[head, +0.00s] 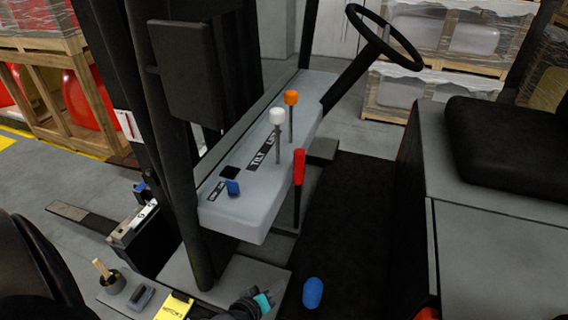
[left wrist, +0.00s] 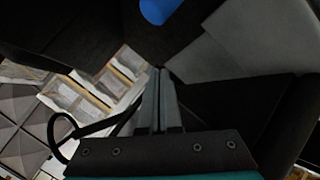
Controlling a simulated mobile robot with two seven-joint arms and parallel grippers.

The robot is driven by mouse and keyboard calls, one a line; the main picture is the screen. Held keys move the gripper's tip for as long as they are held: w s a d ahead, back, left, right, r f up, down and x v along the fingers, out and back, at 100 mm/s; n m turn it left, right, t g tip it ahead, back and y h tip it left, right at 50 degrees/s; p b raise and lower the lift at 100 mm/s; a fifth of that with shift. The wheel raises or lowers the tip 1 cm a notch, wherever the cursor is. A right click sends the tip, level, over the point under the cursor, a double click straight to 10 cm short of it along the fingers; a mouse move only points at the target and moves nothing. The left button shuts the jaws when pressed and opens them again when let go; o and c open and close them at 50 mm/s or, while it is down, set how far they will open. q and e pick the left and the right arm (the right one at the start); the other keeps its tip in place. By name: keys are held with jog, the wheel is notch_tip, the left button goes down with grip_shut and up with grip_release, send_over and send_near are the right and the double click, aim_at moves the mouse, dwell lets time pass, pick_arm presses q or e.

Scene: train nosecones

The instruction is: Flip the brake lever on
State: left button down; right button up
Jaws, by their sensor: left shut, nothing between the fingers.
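A lever with a red handle (head: 299,167) stands nearly upright beside the grey console (head: 240,212); I take it to be the brake lever. A white-knobbed lever (head: 277,116) and an orange-knobbed lever (head: 291,98) rise from the console, and a small blue switch (head: 232,187) sits at its near end. My left gripper (head: 257,303) is low at the bottom edge of the head view, below and apart from the red lever. In the left wrist view its fingers (left wrist: 160,73) are shut and empty. I cannot make out the red lever there. My right gripper is not in view.
A blue rounded object (head: 313,292) is low by the dark floor. The black steering wheel (head: 383,38) is beyond the console, the black seat (head: 509,144) at right. A dark post (head: 193,250) stands left of the console. Open space lies between console and seat.

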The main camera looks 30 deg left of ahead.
pick_arm(q)
jog(key=shift+w+a+r+n+t+y+p, duration=0.4)
jog(key=shift+w+a+r+n+t, duration=1)
jog(key=shift+r, duration=2.65)
jog(key=shift+w+a+r+n+t+y+p, duration=0.15)
jog(key=shift+w+a+r+n+t+y, duration=1.25)
jog(key=shift+r, duration=2.65)
jog(key=shift+w+a+r+n+t+h+p, duration=0.2)
jog(key=shift+w+a+r+n, duration=0.7)
jog(key=shift+r+n, duration=2.2)
jog(key=shift+w+d+r+m, duration=0.15)
jog(key=shift+r+m, duration=0.8)
jog(key=shift+m, duration=0.05)
jog(key=shift+w+a, duration=0.3)
jog(key=shift+w, duration=1.35)
jog(key=shift+w+a, duration=0.35)
jog(key=shift+w, duration=1.25)
jog(key=shift+w+a, duration=0.3)
jog(key=shift+w, duration=1.35)
jog(key=shift+d, duration=0.15)
